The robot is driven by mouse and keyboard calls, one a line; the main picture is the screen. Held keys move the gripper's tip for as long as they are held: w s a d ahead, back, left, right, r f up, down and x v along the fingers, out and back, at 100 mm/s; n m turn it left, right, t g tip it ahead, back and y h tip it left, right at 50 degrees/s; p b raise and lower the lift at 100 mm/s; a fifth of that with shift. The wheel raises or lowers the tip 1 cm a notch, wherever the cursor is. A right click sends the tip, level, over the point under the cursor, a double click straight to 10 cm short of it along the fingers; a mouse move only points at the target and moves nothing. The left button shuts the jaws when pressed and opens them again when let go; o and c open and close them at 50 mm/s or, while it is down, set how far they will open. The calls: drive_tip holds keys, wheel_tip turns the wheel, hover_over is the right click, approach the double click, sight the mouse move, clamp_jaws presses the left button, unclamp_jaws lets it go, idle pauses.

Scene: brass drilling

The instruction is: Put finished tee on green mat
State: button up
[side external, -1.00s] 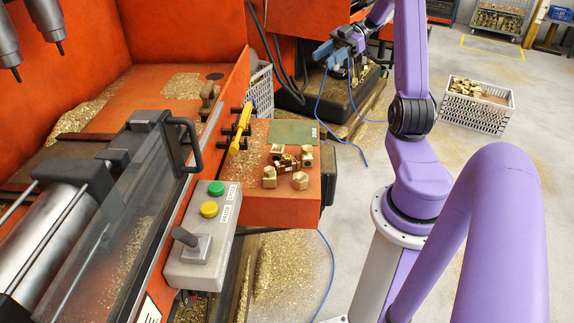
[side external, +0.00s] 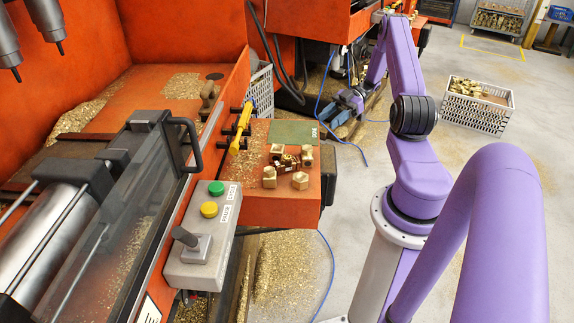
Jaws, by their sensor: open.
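The green mat (side external: 293,132) lies on the far part of the orange side table and looks bare, with white lettering on its right edge. Several brass fittings (side external: 300,180) are grouped on the table just in front of the mat. I cannot tell from this view which of them is the finished tee. My gripper (side external: 328,117) is open, low and to the right of the mat, past the table's right edge. It is apart from the mat and the fittings, and I see nothing held in it.
The orange side table (side external: 262,208) has brass chips on its left part. A yellow-handled tool (side external: 242,128) is at its left edge. A control box (side external: 203,245) with buttons and a lever stands in front. A white crate (side external: 477,106) of brass parts stands on the floor at right.

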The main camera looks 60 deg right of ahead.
approach(289, 156)
drive_tip(key=x, duration=0.3)
drive_tip(key=shift+w+a+r, duration=0.1)
drive_tip(key=shift+a+r, duration=0.05)
drive_tip(key=shift+r, duration=0.15)
drive_tip(key=shift+f+x, duration=0.15)
drive_tip(key=shift+x, duration=1.2)
drive_tip(key=shift+f+x, duration=0.15)
drive_tip(key=shift+x, duration=1.15)
clamp_jaws()
